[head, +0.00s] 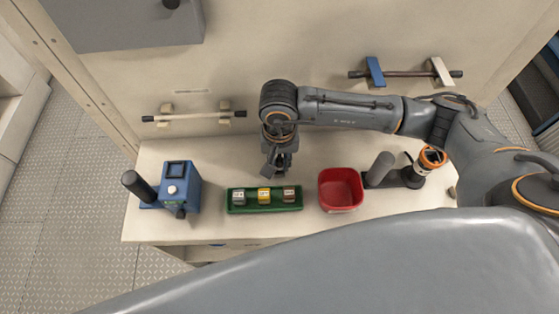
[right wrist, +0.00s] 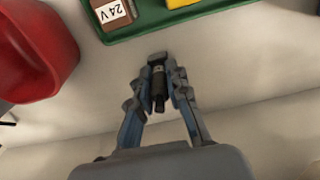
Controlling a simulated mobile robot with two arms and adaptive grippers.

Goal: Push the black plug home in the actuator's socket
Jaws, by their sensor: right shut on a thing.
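My right gripper (head: 277,168) is over the back of the bench, behind the green tray. In the right wrist view, my right gripper (right wrist: 160,75) is shut on a small dark cylinder, the black plug (right wrist: 158,88), held between its fingertips above the pale surface. The plug is too small to make out in the head view. A blue box-shaped unit (head: 181,188) with a dark top panel, a white knob and a black cylinder on its left stands at the bench's left. It may be the actuator; I cannot make out an open socket. My left gripper is not in view.
The green tray (head: 263,209) holds several small labelled blocks. A red bin (head: 340,188) stands right of it. A dark device with a grey cylinder (head: 380,168) and orange ring is farther right. Rods hang on the back wall. Bench between blue unit and tray is clear.

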